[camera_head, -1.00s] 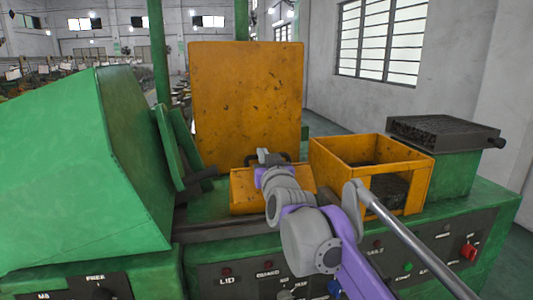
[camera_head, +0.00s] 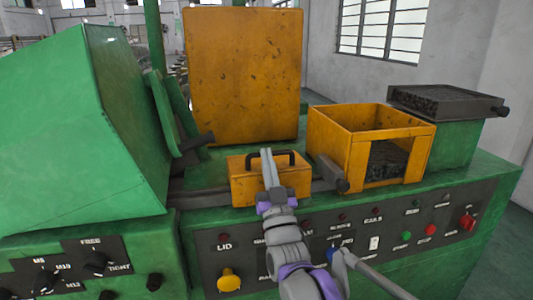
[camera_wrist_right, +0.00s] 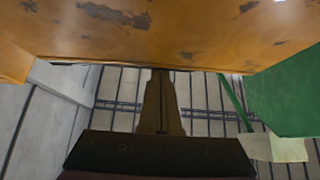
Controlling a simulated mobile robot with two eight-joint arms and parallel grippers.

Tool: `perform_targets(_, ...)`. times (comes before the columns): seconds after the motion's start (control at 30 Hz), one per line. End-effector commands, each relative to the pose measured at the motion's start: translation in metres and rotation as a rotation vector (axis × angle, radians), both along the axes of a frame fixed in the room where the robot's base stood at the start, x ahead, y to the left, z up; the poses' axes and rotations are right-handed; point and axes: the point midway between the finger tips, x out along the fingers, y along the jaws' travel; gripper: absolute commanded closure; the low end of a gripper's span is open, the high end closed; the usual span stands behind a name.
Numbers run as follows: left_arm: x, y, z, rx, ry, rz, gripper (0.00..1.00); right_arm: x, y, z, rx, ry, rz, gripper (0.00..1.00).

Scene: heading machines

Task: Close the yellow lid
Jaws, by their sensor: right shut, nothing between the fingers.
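A large worn yellow panel (camera_head: 245,75) stands upright on the green machine. In front of it is a smaller yellow box-like piece (camera_head: 295,178) with a dark handle (camera_head: 287,155) on top. I cannot tell for sure which of the two is the lid. My right gripper (camera_head: 266,153) is shut and empty, its fingers in front of the small piece and overlapping the handle; contact is unclear. In the right wrist view, the gripper (camera_wrist_right: 160,75) points up at the edge of a scratched yellow surface (camera_wrist_right: 170,30). My left gripper is not in view.
An open yellow bin (camera_head: 365,128) stands to the right, with a dark tray (camera_head: 445,102) behind it. A sloped green housing (camera_head: 70,130) fills the left. A control panel with knobs and buttons (camera_head: 228,280) runs along the front.

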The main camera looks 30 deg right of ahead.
Motion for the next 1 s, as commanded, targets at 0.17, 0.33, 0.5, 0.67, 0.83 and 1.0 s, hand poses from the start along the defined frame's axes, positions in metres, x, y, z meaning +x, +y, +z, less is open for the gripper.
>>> perform_targets(0.17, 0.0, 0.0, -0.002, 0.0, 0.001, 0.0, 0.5, -0.001, 0.0, -0.008, 0.001, 0.006, 0.0, 1.0)
perform_targets(0.33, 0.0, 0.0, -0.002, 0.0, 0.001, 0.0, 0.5, -0.001, 0.0, -0.011, 0.002, 0.007, 0.0, 1.0)
perform_targets(0.5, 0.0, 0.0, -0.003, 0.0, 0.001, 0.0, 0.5, -0.001, 0.0, -0.012, 0.002, 0.008, 0.0, 1.0)
perform_targets(0.67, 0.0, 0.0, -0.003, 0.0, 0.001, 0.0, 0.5, -0.001, 0.0, -0.012, 0.002, 0.008, 0.0, 1.0)
perform_targets(0.83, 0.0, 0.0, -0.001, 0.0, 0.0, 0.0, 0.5, -0.001, 0.0, -0.011, 0.003, 0.008, 0.001, 1.0)
perform_targets(1.0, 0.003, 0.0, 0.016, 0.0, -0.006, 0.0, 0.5, 0.002, 0.0, 0.009, 0.001, 0.003, 0.001, 1.0)
